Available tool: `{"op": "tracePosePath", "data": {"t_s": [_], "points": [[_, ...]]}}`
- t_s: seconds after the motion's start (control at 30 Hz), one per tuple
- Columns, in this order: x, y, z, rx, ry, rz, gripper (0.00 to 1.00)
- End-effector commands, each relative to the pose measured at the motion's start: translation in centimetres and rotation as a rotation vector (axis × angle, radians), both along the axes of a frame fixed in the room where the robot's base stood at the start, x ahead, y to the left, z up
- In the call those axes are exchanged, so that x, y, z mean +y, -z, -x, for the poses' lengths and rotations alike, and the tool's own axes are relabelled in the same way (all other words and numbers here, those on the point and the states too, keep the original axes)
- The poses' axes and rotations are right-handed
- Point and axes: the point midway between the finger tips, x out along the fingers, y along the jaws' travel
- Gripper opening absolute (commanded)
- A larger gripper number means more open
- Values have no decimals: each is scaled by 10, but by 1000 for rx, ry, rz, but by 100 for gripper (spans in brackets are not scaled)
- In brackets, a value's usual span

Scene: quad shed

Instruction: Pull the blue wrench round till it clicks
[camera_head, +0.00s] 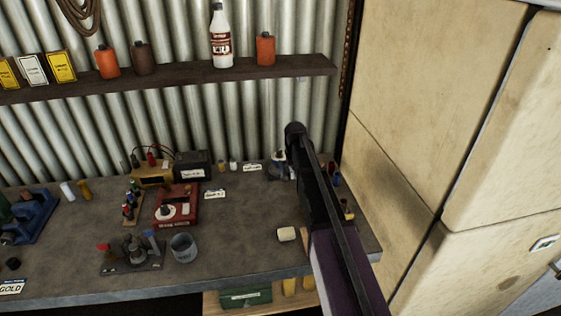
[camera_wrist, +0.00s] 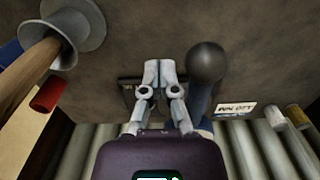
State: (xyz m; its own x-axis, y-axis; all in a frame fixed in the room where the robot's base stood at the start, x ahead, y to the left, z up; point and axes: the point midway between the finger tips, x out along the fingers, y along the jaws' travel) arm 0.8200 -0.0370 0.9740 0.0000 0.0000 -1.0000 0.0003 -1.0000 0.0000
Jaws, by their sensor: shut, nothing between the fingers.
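In the wrist view a blue shaft (camera_wrist: 199,100) ends in a dark round knob (camera_wrist: 206,62); it appears to be the blue wrench. My gripper (camera_wrist: 159,72) is shut and empty, its pale fingertips together just left of the shaft and knob. I cannot tell whether a finger touches the shaft. A dark plate lies behind the fingers, mostly hidden by them. In the head view my arm covers this spot on the bench, and the wrench cannot be made out clearly.
A brown handle (camera_wrist: 38,62) with grey discs and a red cylinder (camera_wrist: 48,93) are left in the wrist view; a label (camera_wrist: 235,109) is right. On the bench (camera_head: 235,235) stand a red box (camera_head: 177,203) and a metal cup (camera_head: 184,248). A pale cabinet (camera_head: 420,100) bounds the right.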

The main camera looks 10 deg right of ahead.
Motion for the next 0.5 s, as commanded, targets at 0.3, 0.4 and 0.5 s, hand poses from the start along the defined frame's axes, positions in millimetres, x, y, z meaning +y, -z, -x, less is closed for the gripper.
{"op": "tracePosePath", "data": {"t_s": [0.3,0.4,0.5], "points": [[6,0,2,0,0,0,0],[7,0,2,0,0,0,0],[7,0,2,0,0,0,0]]}}
